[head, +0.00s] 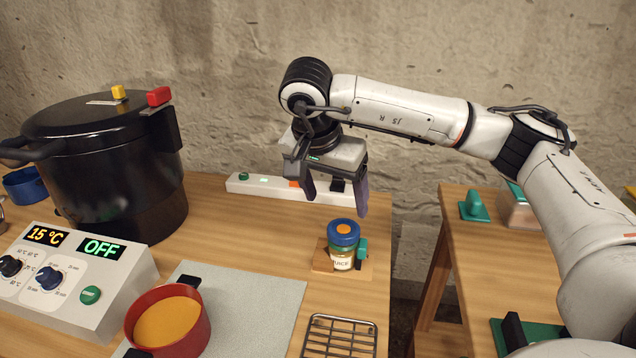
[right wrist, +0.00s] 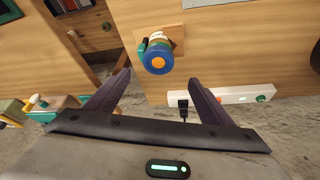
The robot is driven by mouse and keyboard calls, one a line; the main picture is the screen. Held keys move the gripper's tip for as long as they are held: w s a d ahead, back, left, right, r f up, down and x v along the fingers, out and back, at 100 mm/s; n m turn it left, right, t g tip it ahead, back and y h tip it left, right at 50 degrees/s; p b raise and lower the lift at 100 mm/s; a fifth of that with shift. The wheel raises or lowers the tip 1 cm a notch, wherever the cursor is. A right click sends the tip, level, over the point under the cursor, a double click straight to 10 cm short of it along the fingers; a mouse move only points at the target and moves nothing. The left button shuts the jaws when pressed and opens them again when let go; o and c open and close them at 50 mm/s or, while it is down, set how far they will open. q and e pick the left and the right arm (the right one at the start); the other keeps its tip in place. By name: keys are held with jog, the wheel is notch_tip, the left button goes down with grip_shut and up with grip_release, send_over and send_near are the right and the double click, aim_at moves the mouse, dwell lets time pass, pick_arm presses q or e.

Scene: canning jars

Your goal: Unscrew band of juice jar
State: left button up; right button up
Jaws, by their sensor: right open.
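The juice jar (head: 342,257) stands upright on a small wooden base (head: 322,262) near the right edge of the table. Its blue band (head: 343,233) has an orange centre and sits on top of the jar. A green clamp-like piece (head: 362,250) is beside the jar. In the right wrist view the blue band (right wrist: 158,58) shows from above, beyond the fingertips. My right gripper (head: 337,205) is open and empty, above and behind the jar, apart from it. It also shows in the right wrist view (right wrist: 158,78). My left gripper is not in view.
A black pot (head: 105,170) and a control box (head: 70,275) stand at left. A red pot (head: 168,322) with orange contents sits on a grey mat (head: 265,297). A wire rack (head: 340,338) lies in front of the jar. A white power strip (head: 265,187) runs behind.

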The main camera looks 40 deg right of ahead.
aim_at(344, 228)
jog(key=x, duration=0.8)
jog(key=shift+s+f, duration=0.1)
jog(key=shift+s, duration=0.25)
jog(key=shift+w+d+f, duration=0.15)
jog(key=shift+f, duration=0.3)
jog(key=c, duration=1.3)
jog(key=shift+o, duration=0.2)
jog(key=n+t, duration=0.1)
jog(key=n, duration=0.2)
jog(key=shift+d+y, duration=0.1)
jog(key=shift+y, duration=0.3)
jog(key=shift+n+t, duration=0.3)
jog(key=shift+n, duration=0.5)
